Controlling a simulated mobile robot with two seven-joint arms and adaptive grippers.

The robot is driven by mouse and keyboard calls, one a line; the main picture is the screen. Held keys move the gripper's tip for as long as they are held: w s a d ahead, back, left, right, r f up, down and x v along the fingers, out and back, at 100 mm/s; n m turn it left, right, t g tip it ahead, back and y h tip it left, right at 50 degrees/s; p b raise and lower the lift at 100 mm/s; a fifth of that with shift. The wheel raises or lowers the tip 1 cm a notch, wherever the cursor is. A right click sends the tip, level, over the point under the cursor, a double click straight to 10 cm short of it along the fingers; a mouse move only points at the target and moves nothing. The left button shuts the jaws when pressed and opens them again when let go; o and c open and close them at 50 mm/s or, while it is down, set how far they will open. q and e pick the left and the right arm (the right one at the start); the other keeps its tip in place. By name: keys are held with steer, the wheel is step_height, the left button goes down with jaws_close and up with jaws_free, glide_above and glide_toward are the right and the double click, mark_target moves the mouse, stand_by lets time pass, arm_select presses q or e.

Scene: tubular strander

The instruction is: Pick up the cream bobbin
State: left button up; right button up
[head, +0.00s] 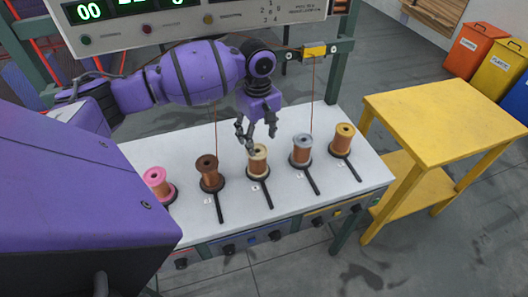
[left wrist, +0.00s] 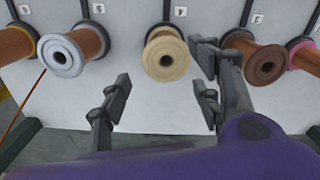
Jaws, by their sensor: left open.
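The cream bobbin (head: 258,160) stands upright on its black holder in the middle of the row on the white table (head: 240,216). It has a cream flange and copper-coloured winding. In the left wrist view the cream bobbin (left wrist: 166,57) shows its end, beyond and between the fingers. My left gripper (head: 256,131) is just above and slightly left of the cream bobbin in the head view, pointing down. Its fingers (left wrist: 160,104) are spread apart with nothing between them. No contact with the bobbin is clear. My right gripper is not in view.
A brown bobbin (head: 208,172) and a pink bobbin (head: 157,183) stand left of the cream one. A grey bobbin (head: 301,149) and a yellow bobbin (head: 343,138) stand right. Thin copper wires hang from the bar above. A yellow side table (head: 450,105) stands right, its top bare.

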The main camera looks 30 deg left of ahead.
mark_target(258, 150)
arm_select(q)
steer(key=f, duration=0.4)
steer(key=shift+s+f, duration=0.2)
steer(key=shift+s, duration=0.2)
steer(key=shift+f, duration=0.55)
step_height(258, 150, down, 5)
steer(key=shift+b, duration=0.5)
steer(key=shift+w+f, duration=0.1)
steer(key=shift+f, duration=0.2)
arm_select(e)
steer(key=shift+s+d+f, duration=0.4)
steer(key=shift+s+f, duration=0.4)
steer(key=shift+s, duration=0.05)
arm_select(q)
steer(key=shift+c, duration=1.4)
jaws_close()
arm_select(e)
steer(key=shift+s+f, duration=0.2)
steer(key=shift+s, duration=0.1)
